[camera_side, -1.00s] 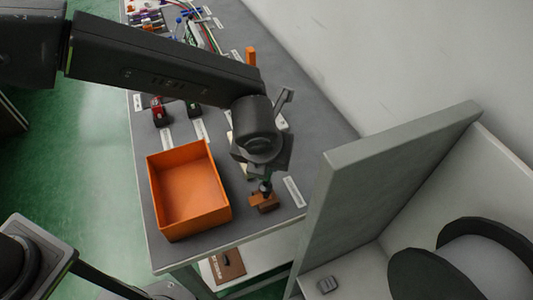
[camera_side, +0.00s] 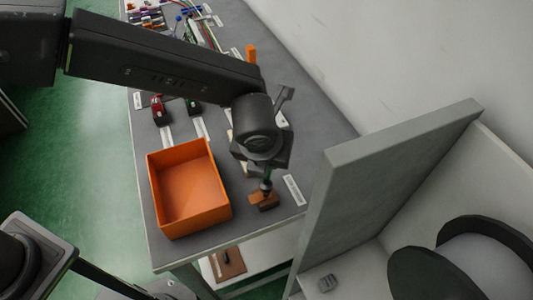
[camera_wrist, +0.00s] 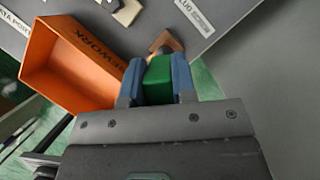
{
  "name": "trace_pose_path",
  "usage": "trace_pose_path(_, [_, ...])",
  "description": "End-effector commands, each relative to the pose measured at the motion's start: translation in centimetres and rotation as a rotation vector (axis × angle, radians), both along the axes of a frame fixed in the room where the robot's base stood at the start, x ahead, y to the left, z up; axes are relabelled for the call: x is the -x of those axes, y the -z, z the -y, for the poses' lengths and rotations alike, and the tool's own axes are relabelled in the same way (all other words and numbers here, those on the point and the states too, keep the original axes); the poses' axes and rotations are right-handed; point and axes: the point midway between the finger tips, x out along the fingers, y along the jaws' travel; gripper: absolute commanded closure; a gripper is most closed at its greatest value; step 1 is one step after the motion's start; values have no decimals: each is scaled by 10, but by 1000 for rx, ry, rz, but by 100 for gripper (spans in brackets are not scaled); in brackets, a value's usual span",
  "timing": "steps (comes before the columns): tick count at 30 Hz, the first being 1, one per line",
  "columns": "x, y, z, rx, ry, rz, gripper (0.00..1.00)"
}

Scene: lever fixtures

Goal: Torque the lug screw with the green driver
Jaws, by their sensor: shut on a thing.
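My gripper (camera_wrist: 155,80) is shut on the green driver (camera_wrist: 159,76), with its blue-grey fingers on either side of the green handle in the wrist view. In the side view a little green of the driver (camera_side: 267,173) shows below my wrist. The driver points down at the copper-brown lug block (camera_side: 264,201), and its dark lower end appears to meet the block's top. The block also shows in the wrist view (camera_wrist: 167,42), just beyond the driver. The lug screw and the driver's tip are hidden, so I cannot tell how they engage.
An orange bin (camera_side: 188,190) marked REWORK stands just left of the lug block. A tall grey panel (camera_side: 385,165) rises to the right. A red item (camera_side: 158,108) and a dark green one (camera_side: 193,106) sit farther back, with wires at the far end.

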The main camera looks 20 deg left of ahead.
Motion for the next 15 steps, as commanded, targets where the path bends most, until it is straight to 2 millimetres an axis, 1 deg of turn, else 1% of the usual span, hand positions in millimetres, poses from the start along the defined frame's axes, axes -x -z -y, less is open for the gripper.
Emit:
trace_pose_path(8, [0,1,0,0,0,0,100])
trace_pose_path(15, [0,8,0,-1,0,0,100])
